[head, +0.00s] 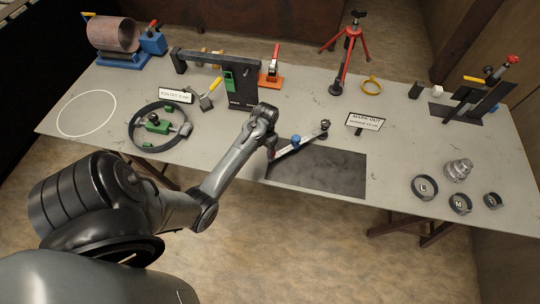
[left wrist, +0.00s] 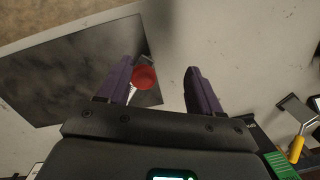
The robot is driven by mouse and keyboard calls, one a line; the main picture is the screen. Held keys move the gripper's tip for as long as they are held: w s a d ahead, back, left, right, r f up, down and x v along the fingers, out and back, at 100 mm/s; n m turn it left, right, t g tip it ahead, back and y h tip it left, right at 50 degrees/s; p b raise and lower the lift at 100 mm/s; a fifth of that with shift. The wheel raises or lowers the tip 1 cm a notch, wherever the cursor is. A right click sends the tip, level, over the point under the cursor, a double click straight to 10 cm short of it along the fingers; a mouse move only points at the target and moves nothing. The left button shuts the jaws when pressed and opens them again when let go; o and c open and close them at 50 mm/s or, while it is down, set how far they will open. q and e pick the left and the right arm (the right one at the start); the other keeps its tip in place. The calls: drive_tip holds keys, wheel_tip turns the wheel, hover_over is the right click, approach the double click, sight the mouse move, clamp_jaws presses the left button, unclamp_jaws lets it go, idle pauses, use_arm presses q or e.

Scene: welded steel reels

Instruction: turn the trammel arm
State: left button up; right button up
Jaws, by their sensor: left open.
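In the left wrist view a round red knob (left wrist: 145,77) shows between the two purple fingers of my open left gripper (left wrist: 159,84), nearer the left finger. I cannot tell whether that finger touches it. My right gripper is not in view.
A "MARK OUT" sign (head: 366,121) stands behind the plate. A ring fixture (head: 135,125) and a dark frame (head: 240,88) are to the left and behind. A red tripod (head: 348,50) stands at the back. Labelled rings (head: 424,188) lie at right.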

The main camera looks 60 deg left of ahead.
use_arm(q)
drive_tip(key=shift+t, duration=0.5)
drive_tip(key=w, duration=0.1)
drive_tip(key=w+r, duration=0.1)
drive_tip(key=w, duration=0.1)
drive_tip(key=shift+w+a+r+b, duration=0.15)
drive_tip(key=shift+w+r+b, duration=0.2)
drive_tip(key=shift+w, duration=0.25)
wheel_tip(320, 180, down, 10)
drive_tip(key=shift+f+b, duration=0.1)
drive_tip(key=shift+b, duration=0.2)
clamp_jaws()
